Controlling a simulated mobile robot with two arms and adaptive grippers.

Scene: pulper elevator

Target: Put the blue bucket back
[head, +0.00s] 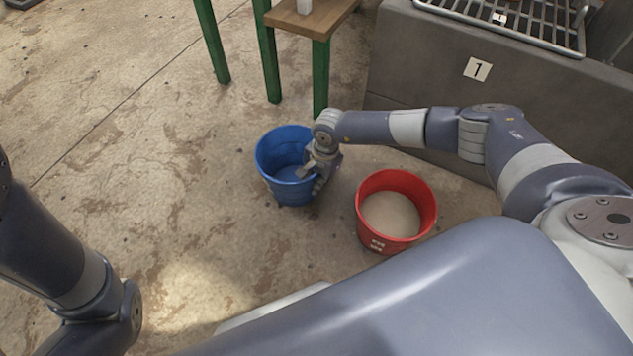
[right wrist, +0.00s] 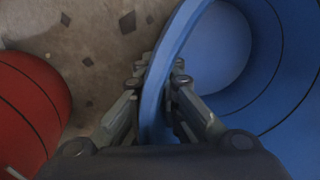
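The blue bucket (head: 268,161) is upright near the middle of the head view, and its inside looks empty. My right gripper (head: 309,171) is at the bucket's right rim. In the right wrist view the blue bucket's rim (right wrist: 178,32) runs between the two fingers of my right gripper (right wrist: 162,82), one finger inside and one outside, both close against the wall. I cannot tell for sure whether the bucket's base touches the floor. Part of my left arm shows at the lower left, but its gripper is out of view.
A red bucket (head: 366,226) with pale contents stands just right of the blue one; it also shows in the right wrist view (right wrist: 32,105). A green-legged wooden table (head: 320,70) is behind. A grey block marked 1 (head: 440,75) stands at the right. Floor on the left is clear.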

